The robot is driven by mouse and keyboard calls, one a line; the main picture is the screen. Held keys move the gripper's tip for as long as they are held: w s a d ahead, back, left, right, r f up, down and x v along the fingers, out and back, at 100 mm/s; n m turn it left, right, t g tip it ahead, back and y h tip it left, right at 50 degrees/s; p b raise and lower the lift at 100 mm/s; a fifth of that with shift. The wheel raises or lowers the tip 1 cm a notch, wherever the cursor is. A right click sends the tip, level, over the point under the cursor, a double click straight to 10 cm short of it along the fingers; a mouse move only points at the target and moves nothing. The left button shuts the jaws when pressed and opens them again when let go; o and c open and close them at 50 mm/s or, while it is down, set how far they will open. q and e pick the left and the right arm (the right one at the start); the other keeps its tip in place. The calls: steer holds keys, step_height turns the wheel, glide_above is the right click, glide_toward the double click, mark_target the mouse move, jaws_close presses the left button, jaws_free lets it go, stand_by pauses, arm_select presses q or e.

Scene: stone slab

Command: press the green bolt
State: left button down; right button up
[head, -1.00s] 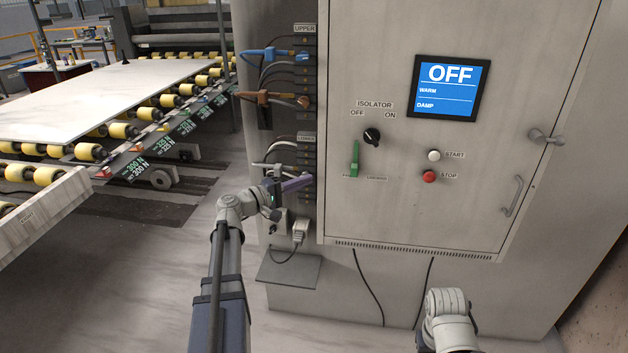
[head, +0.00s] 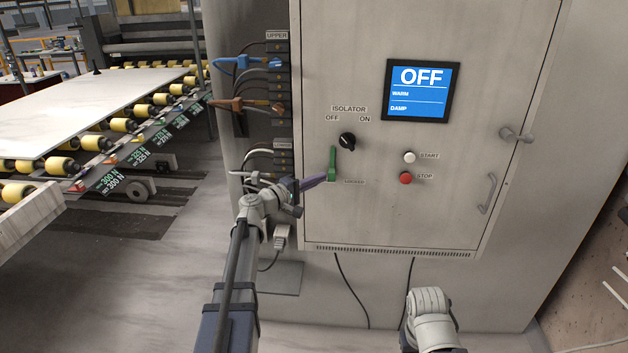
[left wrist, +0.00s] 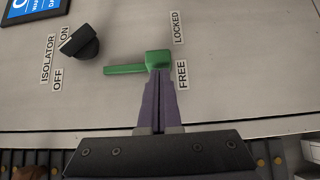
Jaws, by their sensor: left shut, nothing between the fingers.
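The green bolt (head: 333,160) is on the cabinet door, below the black isolator knob (head: 347,141). It is a slim upright bar with a thicker block at its lower end. My left gripper (head: 327,177) is shut and empty, with its purple fingertips at that block. In the left wrist view, the bolt (left wrist: 124,70) lies sideways with its block at the tips of my left gripper (left wrist: 159,74). Labels FREE (left wrist: 182,74) and LOCKED (left wrist: 177,27) are beside the block. I cannot tell whether the tips touch it. My right gripper is out of view.
A screen (head: 420,90) reads OFF, WARM, DAMP. A white START button (head: 409,157) and a red STOP button (head: 405,178) are right of the bolt. Blue (head: 245,63) and orange (head: 245,105) cable plugs stick out at the cabinet's left. A roller conveyor carries a stone slab (head: 90,107).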

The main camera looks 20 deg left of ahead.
mark_target(333, 180)
arm_select(q)
steer(key=d, duration=0.2)
steer(key=w+d, duration=0.1)
steer(key=d, duration=0.1)
steer(key=shift+w+d, duration=0.1)
steer(key=shift+d, duration=0.15)
steer(key=shift+a, duration=0.1)
